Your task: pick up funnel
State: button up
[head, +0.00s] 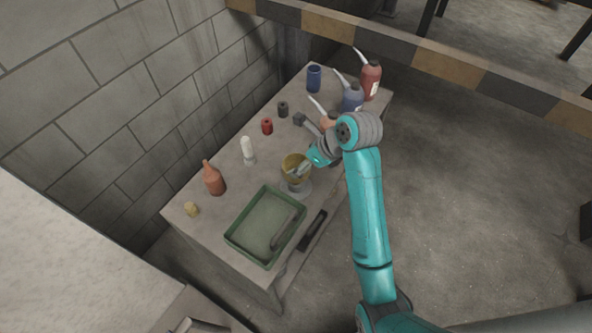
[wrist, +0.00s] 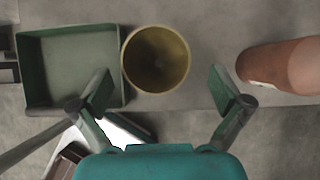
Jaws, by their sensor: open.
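The funnel (head: 290,162) is a yellow-brown, round, open-mouthed piece standing on the table, just behind the green tray. A pale grey piece shows under it; I cannot tell whether it is part of the funnel. The funnel's open mouth (wrist: 157,60) faces the camera in the wrist view, upper middle. My gripper (head: 303,169) is at the funnel in the head view and partly covers it. In the wrist view my gripper (wrist: 165,90) is open, with one finger on each side below the funnel. No contact shows, and nothing is held.
The green tray (head: 235,232) stands in front of the funnel and left of it in the wrist view (wrist: 125,85). A red-brown bottle (wrist: 285,65) lies right of it there. An orange bottle (head: 213,179), white bottle (head: 248,151), and blue cup (head: 314,78) stand on the table (head: 185,193).

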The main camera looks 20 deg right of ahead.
jog(key=shift+s+x, duration=0.15)
jog(key=shift+x, duration=1.05)
jog(key=shift+s+x, duration=0.15)
jog(key=shift+x, duration=1)
jog(key=shift+f, duration=0.15)
jog(key=c, duration=1.1)
